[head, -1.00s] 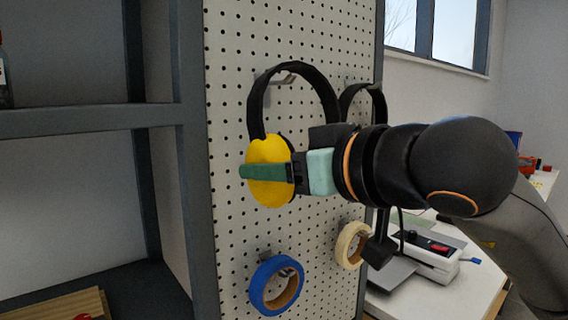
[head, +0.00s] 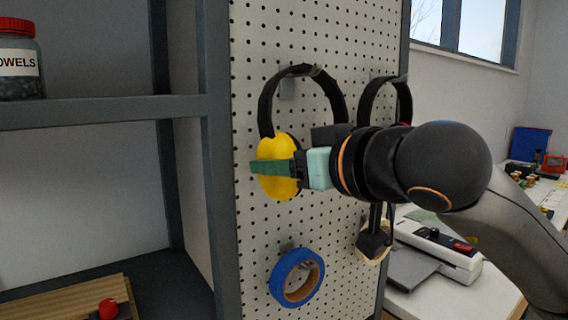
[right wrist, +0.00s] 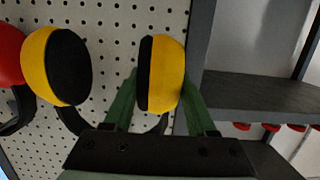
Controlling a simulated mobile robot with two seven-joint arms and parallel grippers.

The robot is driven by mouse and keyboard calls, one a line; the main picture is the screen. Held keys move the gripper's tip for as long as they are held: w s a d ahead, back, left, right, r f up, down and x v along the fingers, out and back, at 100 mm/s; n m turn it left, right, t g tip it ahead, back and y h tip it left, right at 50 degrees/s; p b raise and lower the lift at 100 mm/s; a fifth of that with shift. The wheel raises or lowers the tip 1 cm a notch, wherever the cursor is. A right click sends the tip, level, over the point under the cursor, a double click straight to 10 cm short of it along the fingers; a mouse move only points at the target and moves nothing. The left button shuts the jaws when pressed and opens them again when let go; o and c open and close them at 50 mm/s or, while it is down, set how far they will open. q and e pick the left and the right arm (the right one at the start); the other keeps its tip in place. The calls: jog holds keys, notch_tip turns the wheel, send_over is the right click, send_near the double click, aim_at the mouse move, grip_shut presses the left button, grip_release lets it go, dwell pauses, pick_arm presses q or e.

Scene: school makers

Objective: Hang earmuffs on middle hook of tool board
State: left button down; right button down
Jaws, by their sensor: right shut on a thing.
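The earmuffs have a black headband and yellow cups (head: 281,185) and stand upright against the white pegboard (head: 262,225). My right gripper (head: 265,168) reaches in from the right and is shut on the near yellow cup. In the right wrist view the green fingers (right wrist: 157,90) lie on both sides of that cup (right wrist: 168,72), and the other yellow cup (right wrist: 42,65) shows to its left. The headband's top is at a metal hook (head: 288,88); I cannot tell whether its weight rests there. My left gripper is not in view.
A second headset (head: 385,85) hangs to the right. A grey shelf (head: 100,113) with a red-lidded jar (head: 20,62) stands left. A bench (head: 450,295) is right.

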dwell(0.4)
jog(key=shift+c, duration=0.6)
grip_release()
